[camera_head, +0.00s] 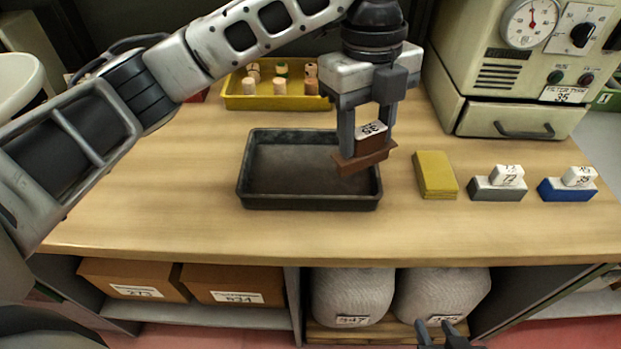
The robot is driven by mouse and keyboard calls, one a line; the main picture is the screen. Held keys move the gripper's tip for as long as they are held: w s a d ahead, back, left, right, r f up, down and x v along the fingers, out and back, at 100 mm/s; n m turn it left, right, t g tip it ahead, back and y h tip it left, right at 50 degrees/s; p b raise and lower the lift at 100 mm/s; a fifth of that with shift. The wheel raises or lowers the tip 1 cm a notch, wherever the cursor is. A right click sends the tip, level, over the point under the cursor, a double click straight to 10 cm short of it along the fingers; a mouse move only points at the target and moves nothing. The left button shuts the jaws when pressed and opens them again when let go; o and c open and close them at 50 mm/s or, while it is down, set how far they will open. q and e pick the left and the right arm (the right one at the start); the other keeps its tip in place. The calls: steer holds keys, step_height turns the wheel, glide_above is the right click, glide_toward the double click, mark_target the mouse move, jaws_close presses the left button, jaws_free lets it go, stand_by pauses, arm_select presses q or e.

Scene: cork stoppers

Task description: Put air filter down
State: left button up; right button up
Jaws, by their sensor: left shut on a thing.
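My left gripper (366,138) points down and is shut on the air filter (362,160), a brown block with a white numbered label on its upper part. The filter is held over the right part of a dark, empty tray (243,185). I cannot tell for sure whether its underside touches anything. My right gripper (437,328) shows only in part at the bottom edge, with its two dark fingers apart and nothing between them.
A yellow block (436,175), a grey block (497,190) and a blue block (566,191) stand right of the tray. A yellow tray (275,103) with several corks is behind. A beige machine (486,75) with dials stands at back right. The wooden table front is clear.

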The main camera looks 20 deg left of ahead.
arm_select(q)
steer(key=d+r+m, duration=0.1)
steer(key=d+m, duration=0.2)
steer(key=m, duration=0.2)
steer(key=p, duration=0.1)
glide_above(310, 174)
steer(key=shift+m+y, duration=0.3)
steer(key=shift+m, duration=0.1)
step_height(310, 174, down, 12)
steer(key=shift+f, duration=0.3)
steer(key=shift+f, duration=0.25)
